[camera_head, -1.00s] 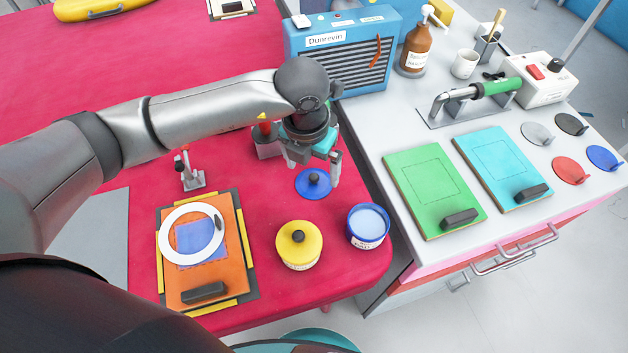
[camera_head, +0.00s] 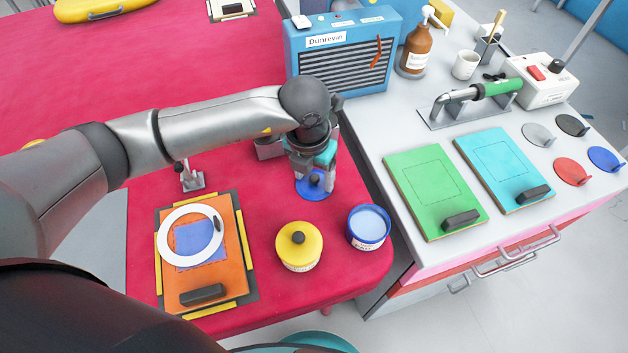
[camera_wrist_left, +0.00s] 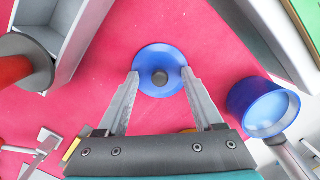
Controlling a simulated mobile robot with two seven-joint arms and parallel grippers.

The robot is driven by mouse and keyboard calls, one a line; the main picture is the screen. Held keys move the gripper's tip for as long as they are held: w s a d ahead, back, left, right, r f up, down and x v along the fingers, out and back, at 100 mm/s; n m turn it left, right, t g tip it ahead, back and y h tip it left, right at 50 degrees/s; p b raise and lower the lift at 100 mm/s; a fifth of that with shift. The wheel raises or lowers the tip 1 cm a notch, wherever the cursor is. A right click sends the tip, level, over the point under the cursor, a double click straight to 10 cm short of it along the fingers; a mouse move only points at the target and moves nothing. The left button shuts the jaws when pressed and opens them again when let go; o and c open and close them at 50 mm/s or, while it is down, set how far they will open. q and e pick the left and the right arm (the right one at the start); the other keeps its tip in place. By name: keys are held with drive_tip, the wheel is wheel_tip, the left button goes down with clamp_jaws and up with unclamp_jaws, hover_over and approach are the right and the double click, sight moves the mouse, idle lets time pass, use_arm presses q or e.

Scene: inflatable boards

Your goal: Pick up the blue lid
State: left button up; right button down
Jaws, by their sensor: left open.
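The blue lid (camera_head: 312,190) lies flat on the red table, with a dark round knob in its middle. It also shows in the left wrist view (camera_wrist_left: 160,56). My left gripper (camera_head: 316,182) is open just above the lid, its fingers pointing down on either side of the knob. I cannot tell whether the fingertips touch the lid. My right gripper is not in view.
An open blue jar (camera_head: 368,228) and a yellow-lidded jar (camera_head: 299,246) stand in front of the lid. An orange board (camera_head: 202,276) with a white ring lies at the left. A blue heater-like box (camera_head: 342,52) stands behind. The grey counter (camera_head: 400,130) is at the right.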

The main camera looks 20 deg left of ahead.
use_arm(q)
drive_tip(key=shift+s+f, duration=0.15)
drive_tip(key=shift+f, duration=0.05)
drive_tip(key=c, duration=0.6)
clamp_jaws()
